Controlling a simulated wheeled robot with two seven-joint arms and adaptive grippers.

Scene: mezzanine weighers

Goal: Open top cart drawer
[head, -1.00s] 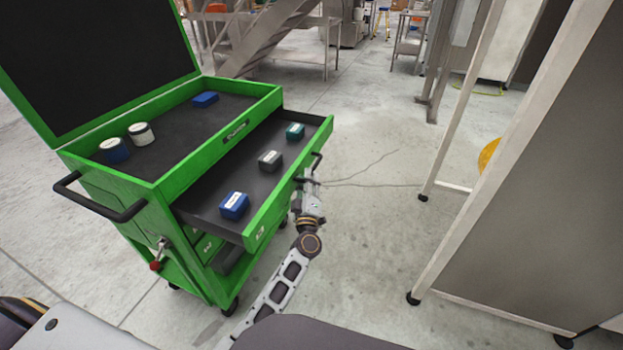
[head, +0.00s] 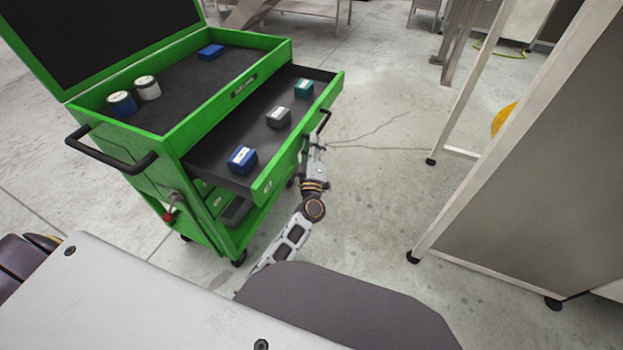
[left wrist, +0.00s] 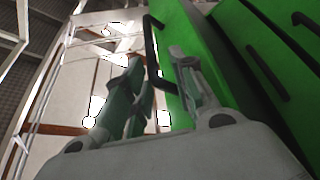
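The green cart (head: 190,152) stands at the left with its lid raised. Its top drawer (head: 222,150) is pulled well out toward the right. A black handle (head: 325,121) is on the drawer's green front, and it also shows in the left wrist view (left wrist: 150,50). My left gripper (head: 315,141) is at the drawer front, beside the handle. In the left wrist view its fingers (left wrist: 160,80) are spread apart, with the handle showing between them; contact cannot be told. My right gripper is not in view.
The drawer holds a blue box (head: 242,160), a grey box (head: 278,118) and a teal box (head: 303,89). Two round containers (head: 147,88) and a blue item (head: 211,52) are in the cart's top tray. A framed grey panel (head: 530,150) stands at right. Floor between is clear.

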